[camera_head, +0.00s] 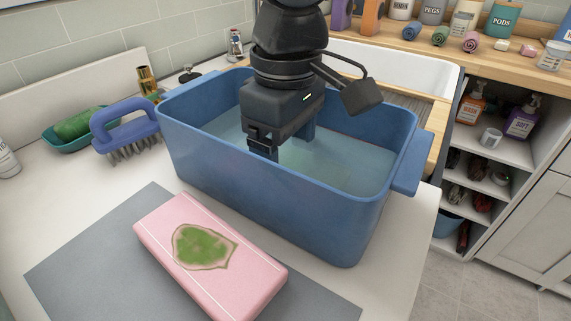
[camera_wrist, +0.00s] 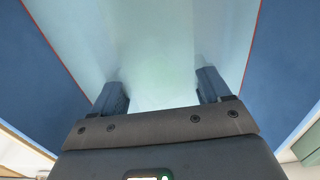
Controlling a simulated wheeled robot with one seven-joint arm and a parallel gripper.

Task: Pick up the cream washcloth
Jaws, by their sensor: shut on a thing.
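My gripper (camera_head: 280,143) points down inside a blue basin (camera_head: 250,188) of pale, cloudy water (camera_head: 345,165). In the wrist view, my two fingers (camera_wrist: 162,90) stand well apart with their tips down at the water. A pale whitish-green patch (camera_wrist: 160,90) lies between them. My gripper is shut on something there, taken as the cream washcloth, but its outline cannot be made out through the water.
A blue brush (camera_head: 125,132) and a teal dish (camera_head: 62,140) with a green item stand left. A white sink (camera_head: 420,70) and shelf of bottles are behind.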

